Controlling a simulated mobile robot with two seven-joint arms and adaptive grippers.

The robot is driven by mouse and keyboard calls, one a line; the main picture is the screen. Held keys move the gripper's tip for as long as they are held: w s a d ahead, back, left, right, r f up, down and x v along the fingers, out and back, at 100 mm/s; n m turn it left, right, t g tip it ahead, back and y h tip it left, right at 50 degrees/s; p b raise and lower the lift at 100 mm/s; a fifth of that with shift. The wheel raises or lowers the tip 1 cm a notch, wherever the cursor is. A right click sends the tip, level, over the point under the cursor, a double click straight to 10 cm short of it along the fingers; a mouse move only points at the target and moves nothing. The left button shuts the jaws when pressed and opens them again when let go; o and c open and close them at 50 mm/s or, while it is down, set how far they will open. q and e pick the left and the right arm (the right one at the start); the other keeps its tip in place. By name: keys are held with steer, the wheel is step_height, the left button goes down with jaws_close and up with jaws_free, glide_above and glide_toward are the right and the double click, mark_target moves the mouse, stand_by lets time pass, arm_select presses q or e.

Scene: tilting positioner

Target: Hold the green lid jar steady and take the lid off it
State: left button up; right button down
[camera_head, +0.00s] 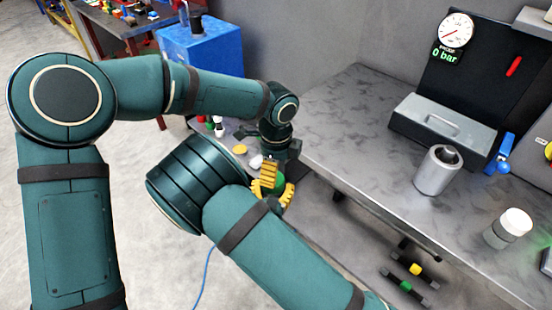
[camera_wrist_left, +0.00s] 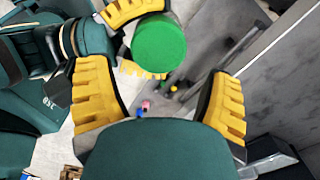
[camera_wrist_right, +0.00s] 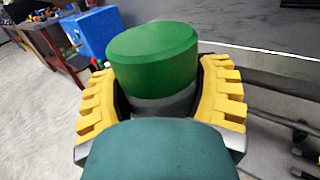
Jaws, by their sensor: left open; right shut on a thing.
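The green lid (camera_wrist_right: 153,55) sits on the grey jar (camera_wrist_right: 165,106), seen in the right wrist view between the yellow fingers of my right gripper (camera_wrist_right: 165,98). That gripper is shut on the jar body and holds it off the table. In the left wrist view the round green lid (camera_wrist_left: 158,43) shows from above, with yellow fingers of my right gripper around it. My left gripper (camera_wrist_left: 160,105) is open and empty, its fingers apart from the lid. In the head view the lid (camera_head: 280,182) is small and partly hidden by yellow fingers.
The grey worktable (camera_head: 345,125) lies to the right of the jar. On it are a metal cup (camera_head: 432,178), a white-topped jar (camera_head: 508,230), a grey block (camera_head: 437,125) and a panel with a gauge (camera_head: 456,29). A blue box (camera_head: 207,50) stands behind my arms.

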mark_target(273, 193)
arm_select(q)
steer(key=shift+f, duration=2.05)
steer(key=c, duration=1.1)
steer(key=n, duration=0.6)
steer(key=shift+w+r+n, duration=0.15)
steer(key=shift+w+n, duration=0.15)
steer(key=shift+w, duration=0.05)
steer(key=o, duration=1.2)
steer(key=shift+o, duration=0.5)
steer(key=shift+s, duration=0.1)
